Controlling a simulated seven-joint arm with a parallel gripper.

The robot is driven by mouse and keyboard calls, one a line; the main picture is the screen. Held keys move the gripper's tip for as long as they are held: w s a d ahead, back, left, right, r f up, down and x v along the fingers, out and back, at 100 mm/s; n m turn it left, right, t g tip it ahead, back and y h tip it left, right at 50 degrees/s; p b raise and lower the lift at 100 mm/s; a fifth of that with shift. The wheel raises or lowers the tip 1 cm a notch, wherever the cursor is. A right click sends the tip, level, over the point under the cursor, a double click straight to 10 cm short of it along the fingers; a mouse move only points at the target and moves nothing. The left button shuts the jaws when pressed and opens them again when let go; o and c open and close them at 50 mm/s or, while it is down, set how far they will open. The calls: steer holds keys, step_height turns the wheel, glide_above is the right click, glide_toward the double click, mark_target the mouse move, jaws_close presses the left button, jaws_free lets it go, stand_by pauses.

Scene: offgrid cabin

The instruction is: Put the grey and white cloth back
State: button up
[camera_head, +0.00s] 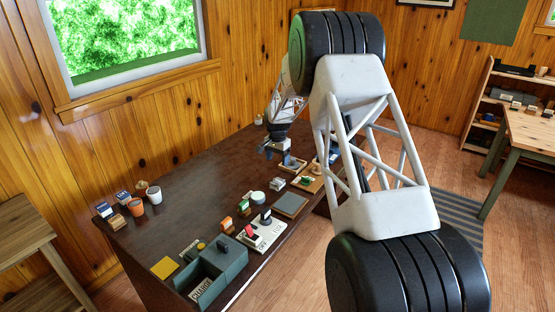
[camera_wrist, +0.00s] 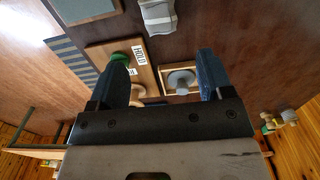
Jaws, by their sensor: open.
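A small light grey and white folded piece (camera_wrist: 158,14), which looks like the cloth, lies on the dark table at the top of the wrist view. In the head view it is the small pale shape (camera_head: 277,183) in front of my gripper. My gripper (camera_wrist: 163,54) is open, with its two blue fingers apart and nothing between them. In the head view my gripper (camera_head: 273,152) is above the far part of the table. A shallow wooden tray (camera_wrist: 165,80) with a round grey piece (camera_wrist: 181,79) in it lies below, between the fingers as seen from the wrist.
A wooden board (camera_wrist: 97,51) with a HOLD label and a green piece lies beside the tray. A grey-blue pad (camera_head: 291,205), a white switch panel (camera_head: 262,238) and a teal CHARGE box (camera_head: 222,266) line the near edge. Cups (camera_head: 154,194) stand left. The table's middle is clear.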

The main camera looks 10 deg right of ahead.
steer(key=shift+r, duration=0.1)
steer(key=s+a+r+n+t, duration=0.1)
steer(key=s+r+n, duration=0.1)
steer(key=s+r, duration=1.15)
steer(key=s+r+n, duration=0.2)
steer(key=s+r, duration=0.9)
steer(key=s, duration=0.5)
steer(key=s+a+n+t, duration=0.1)
steer(key=s+n, duration=0.3)
steer(key=s, duration=3.2)
steer(key=shift+n+t, duration=0.3)
steer(key=shift+n, duration=0.1)
